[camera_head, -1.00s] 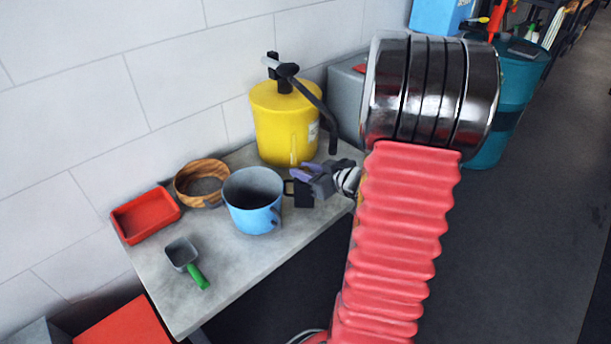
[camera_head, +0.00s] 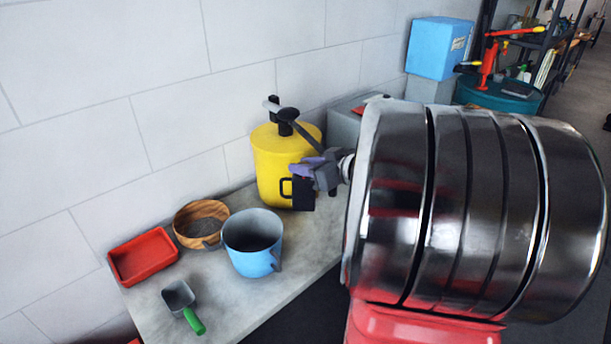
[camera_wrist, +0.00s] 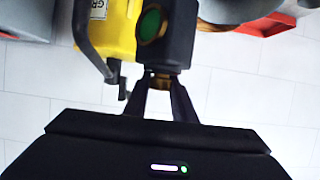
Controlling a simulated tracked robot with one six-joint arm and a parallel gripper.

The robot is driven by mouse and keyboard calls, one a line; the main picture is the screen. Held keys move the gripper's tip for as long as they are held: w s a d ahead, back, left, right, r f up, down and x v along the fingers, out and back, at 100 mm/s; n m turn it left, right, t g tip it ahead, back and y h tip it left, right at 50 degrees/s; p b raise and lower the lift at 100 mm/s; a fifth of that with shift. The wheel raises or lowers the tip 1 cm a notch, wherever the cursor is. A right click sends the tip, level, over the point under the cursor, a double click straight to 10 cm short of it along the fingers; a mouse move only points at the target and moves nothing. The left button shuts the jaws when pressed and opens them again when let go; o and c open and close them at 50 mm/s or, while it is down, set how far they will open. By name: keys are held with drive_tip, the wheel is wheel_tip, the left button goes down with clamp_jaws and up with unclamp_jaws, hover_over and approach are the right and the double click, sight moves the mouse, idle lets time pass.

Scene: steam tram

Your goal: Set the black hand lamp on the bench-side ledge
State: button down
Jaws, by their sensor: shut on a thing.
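The black hand lamp (camera_head: 303,193) is a small black box with a loop handle on its left side. In the head view it overlaps the front of the yellow canister. My gripper (camera_head: 325,175) is shut on it. The wrist view shows the lamp (camera_wrist: 178,35) with a round green lens, held at the tips of my gripper (camera_wrist: 161,82). The lamp looks raised above the grey bench-side ledge (camera_head: 305,262), a slab along the tiled wall; the exact gap cannot be told. My arm hides the right end of the ledge.
A blue mug (camera_head: 252,258), wooden bowl (camera_head: 187,240), red tray (camera_head: 128,265) and green-handled scoop (camera_head: 180,297) stand on the slab's left part. The yellow pump canister (camera_head: 275,175) is close behind the lamp. A grey box (camera_head: 343,125) stands farther back. The slab's front is bare.

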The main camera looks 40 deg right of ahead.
drive_tip(key=shift+r, duration=0.1)
idle(0.6)
drive_tip(key=shift+w+a, duration=0.25)
drive_tip(key=shift+w, duration=0.05)
drive_tip(key=w+a+f+n+y, duration=0.1)
drive_tip(key=w+a, duration=0.4)
drive_tip(key=a, duration=0.5)
drive_tip(key=w+a+f+n+y, duration=0.1)
drive_tip(key=w+a, duration=0.5)
drive_tip(key=a, duration=0.4)
drive_tip(key=w+a+f+n+y, duration=0.1)
drive_tip(key=w+a, duration=0.4)
drive_tip(key=a, duration=0.5)
drive_tip(key=shift+w+a+g+y, duration=0.15)
drive_tip(key=shift+w+g+y, duration=0.05)
drive_tip(key=shift+g+y, duration=0.1)
drive_tip(key=shift+s, duration=0.1)
